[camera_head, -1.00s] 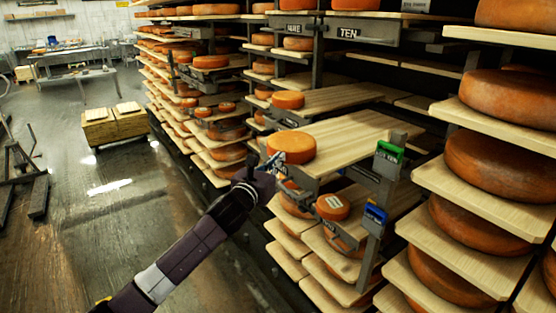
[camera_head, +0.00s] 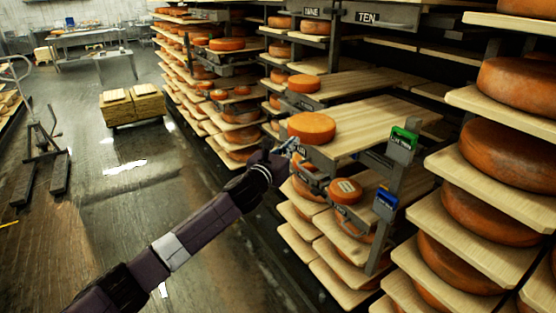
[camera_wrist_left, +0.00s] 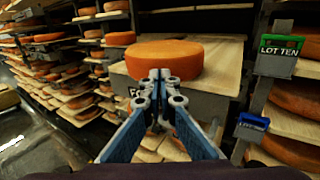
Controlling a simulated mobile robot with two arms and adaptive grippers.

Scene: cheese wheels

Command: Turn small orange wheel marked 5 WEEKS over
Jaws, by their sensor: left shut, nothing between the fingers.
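A small orange wheel (camera_head: 345,190) with a pale label on its top lies on a lower board, right of and below my left gripper; the label is too small to read. A larger orange wheel (camera_head: 311,127) lies flat on the wide board above, and no marking shows on it. My left gripper (camera_head: 293,146) is shut and empty, at the front left of the larger wheel. In the left wrist view the closed fingertips (camera_wrist_left: 160,76) overlap the larger wheel (camera_wrist_left: 164,57); contact cannot be told. My right gripper is not in view.
The wide board (camera_head: 375,122) has bare room right of the larger wheel. A post with a green LOT TEN sign (camera_head: 404,137) and a blue sign (camera_head: 385,204) stands at its right. Large wheels (camera_head: 497,162) fill the right rack. A crate stack (camera_head: 133,104) stands on the floor.

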